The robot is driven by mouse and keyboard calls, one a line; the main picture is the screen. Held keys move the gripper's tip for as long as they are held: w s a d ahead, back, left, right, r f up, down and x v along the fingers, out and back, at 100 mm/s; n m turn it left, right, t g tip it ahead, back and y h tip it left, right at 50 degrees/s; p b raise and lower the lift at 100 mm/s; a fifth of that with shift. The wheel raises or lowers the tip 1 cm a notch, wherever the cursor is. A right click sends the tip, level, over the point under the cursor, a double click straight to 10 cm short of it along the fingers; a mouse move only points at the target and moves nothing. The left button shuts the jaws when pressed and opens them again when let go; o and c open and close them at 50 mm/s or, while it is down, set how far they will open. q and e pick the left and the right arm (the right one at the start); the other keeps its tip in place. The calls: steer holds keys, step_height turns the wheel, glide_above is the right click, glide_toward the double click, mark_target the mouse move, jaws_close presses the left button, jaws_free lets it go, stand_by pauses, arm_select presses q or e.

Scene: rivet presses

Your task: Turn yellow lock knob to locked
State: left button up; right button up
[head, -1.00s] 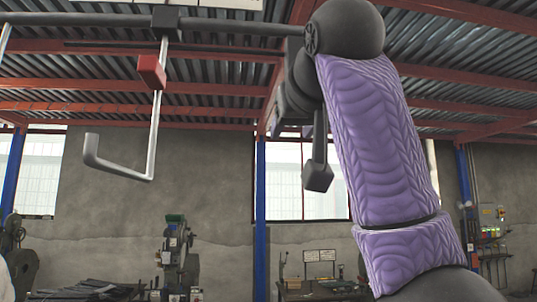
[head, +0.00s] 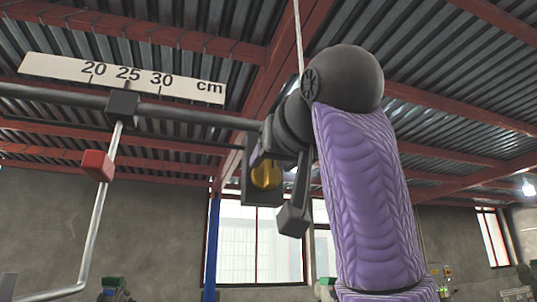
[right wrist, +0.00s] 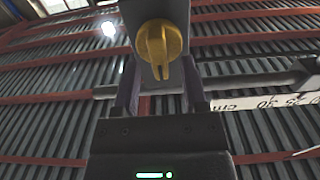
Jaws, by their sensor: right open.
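The yellow lock knob (head: 266,177) sits on a dark box (head: 262,198) at the end of the horizontal bar in the head view. In the right wrist view the knob (right wrist: 158,42) is round with a raised grip ridge running roughly up and down, just ahead of and between the fingers. My right gripper (head: 258,150) is beside the knob in the head view, partly hidden by its own wrist. In the right wrist view my right gripper (right wrist: 160,85) is open, with its purple fingers apart. Contact with the knob cannot be told. My left gripper is out of view.
A dark horizontal bar (head: 190,113) runs below a white ruler (head: 125,77) marked in cm. A bent metal rod (head: 103,200) with a red block (head: 97,165) hangs from a dark slider (head: 122,105). A thin pale cord (head: 298,35) hangs above my right arm.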

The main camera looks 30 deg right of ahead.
steer(key=shift+w, duration=0.1)
steer(key=shift+c, duration=0.2)
jaws_close()
steer(key=shift+m, duration=0.4)
steer(key=m+b, duration=0.1)
steer(key=m, duration=0.2)
steer(key=shift+d+f+m, duration=0.1)
steer(key=shift+d+m, duration=0.05)
steer(key=shift+m, duration=0.25)
steer(key=m, duration=0.4)
steer(key=shift+d+f+m, duration=0.1)
steer(key=shift+d+m, duration=0.05)
steer(key=shift+m, duration=0.15)
steer(key=shift+s+d+f+m+b, duration=0.1)
steer(key=shift+f+m+b, duration=0.1)
steer(key=shift+m, duration=2)
steer(key=shift+s+d+f+m+b, duration=0.1)
steer(key=shift+f+m+b, duration=0.05)
steer(key=shift+m, duration=2.05)
